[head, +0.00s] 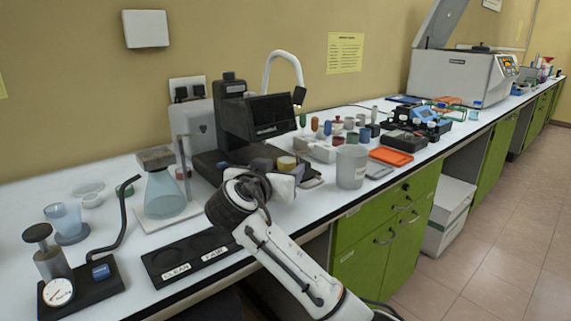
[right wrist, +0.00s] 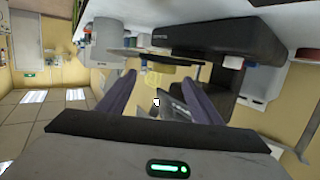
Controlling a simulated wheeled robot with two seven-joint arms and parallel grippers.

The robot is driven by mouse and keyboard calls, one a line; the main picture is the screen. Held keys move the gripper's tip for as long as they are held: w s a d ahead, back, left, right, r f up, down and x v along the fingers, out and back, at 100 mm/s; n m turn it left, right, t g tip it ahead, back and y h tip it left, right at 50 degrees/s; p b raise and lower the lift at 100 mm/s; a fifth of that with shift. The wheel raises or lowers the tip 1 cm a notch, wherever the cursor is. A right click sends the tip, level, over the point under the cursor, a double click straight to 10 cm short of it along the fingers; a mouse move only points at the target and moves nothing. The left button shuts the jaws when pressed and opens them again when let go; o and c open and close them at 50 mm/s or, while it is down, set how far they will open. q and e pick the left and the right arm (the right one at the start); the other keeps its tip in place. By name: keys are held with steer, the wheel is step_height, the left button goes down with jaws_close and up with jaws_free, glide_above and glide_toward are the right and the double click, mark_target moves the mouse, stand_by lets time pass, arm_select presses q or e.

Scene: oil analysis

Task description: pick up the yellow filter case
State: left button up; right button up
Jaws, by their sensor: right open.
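The yellow filter case (head: 287,161) is a small round yellow piece at the front of the black microscope-like instrument (head: 262,117). In the right wrist view a yellow piece (right wrist: 163,73) shows between and beyond the fingertips, below the dark instrument head. My right gripper (head: 279,168) is in front of the instrument, close to the yellow case. It is open, with its two purple-grey fingers (right wrist: 158,80) apart and nothing clearly held. I cannot tell whether a finger touches the case. The case's lower part is hidden by the gripper in the head view. My left gripper is out of view.
A conical flask (head: 164,190) stands to the left. A black labelled tray (head: 190,256) lies at the front edge. Small coloured bottles and an orange tray (head: 391,156) are farther right.

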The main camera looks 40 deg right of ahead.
mark_target(285, 162)
steer(key=shift+w+a+x, duration=0.1)
steer(key=shift+w+x, duration=0.05)
steer(key=shift+x, duration=1.2)
steer(key=shift+w+a+x, duration=0.15)
steer(key=shift+x, duration=1.2)
steer(key=shift+r, duration=0.1)
steer(key=c, duration=1.1)
